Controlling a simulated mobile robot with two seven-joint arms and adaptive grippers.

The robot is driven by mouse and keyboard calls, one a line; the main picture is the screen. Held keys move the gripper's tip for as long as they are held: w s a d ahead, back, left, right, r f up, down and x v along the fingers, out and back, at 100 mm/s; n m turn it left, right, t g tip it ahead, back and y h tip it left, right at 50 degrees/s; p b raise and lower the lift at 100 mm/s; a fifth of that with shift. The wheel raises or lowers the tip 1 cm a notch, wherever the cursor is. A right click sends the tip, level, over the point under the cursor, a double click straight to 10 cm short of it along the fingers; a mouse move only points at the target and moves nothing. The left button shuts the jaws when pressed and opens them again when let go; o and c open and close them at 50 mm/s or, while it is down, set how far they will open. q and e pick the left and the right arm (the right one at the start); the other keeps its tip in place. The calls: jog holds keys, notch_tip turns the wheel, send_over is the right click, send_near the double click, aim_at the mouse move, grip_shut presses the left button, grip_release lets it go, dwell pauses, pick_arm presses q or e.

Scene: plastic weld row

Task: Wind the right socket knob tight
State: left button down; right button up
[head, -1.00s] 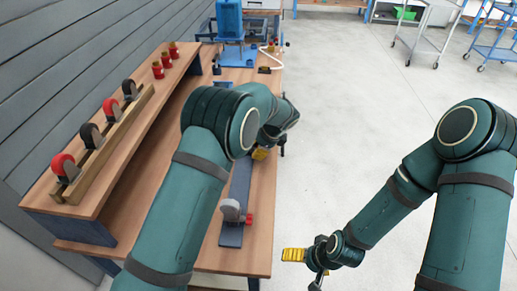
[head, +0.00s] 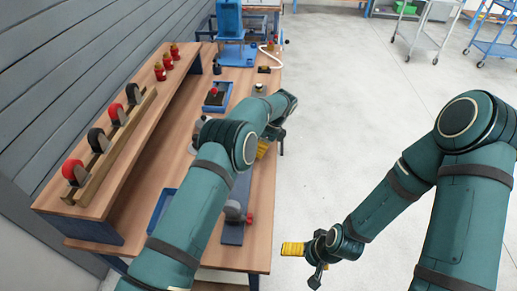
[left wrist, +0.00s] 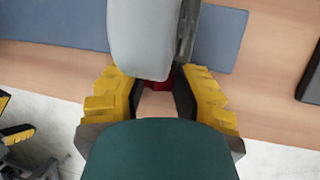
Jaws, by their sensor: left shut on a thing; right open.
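A long grey-blue base plate (head: 232,233) lies on the wooden table. At its near end stands a grey socket (head: 233,210) with a red knob (head: 249,219) on its floor side. My left gripper (head: 264,149) is at the far part of the plate; my arm hides much there. In the left wrist view another grey socket (left wrist: 143,40) stands by the plate's end, with a red knob (left wrist: 160,84) between my yellow fingers. The left gripper is shut on this knob, mostly hidden. My right gripper (head: 291,249) is open and empty, off the table over the floor.
A raised shelf (head: 130,130) on the left carries a wooden rack (head: 100,170) of red and black wheel-like pieces and three red items (head: 167,61). A blue tray (head: 222,88) and a blue machine (head: 229,20) stand farther back. The floor right of the table is clear nearby.

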pick_arm(q)
jog(key=shift+f+g+b, duration=0.15)
jog(key=shift+g+b, duration=0.25)
jog(key=shift+g, duration=0.1)
jog(key=c, duration=0.7)
grip_release()
notch_tip(320, 180, up, 10)
jog(key=shift+r, duration=0.1)
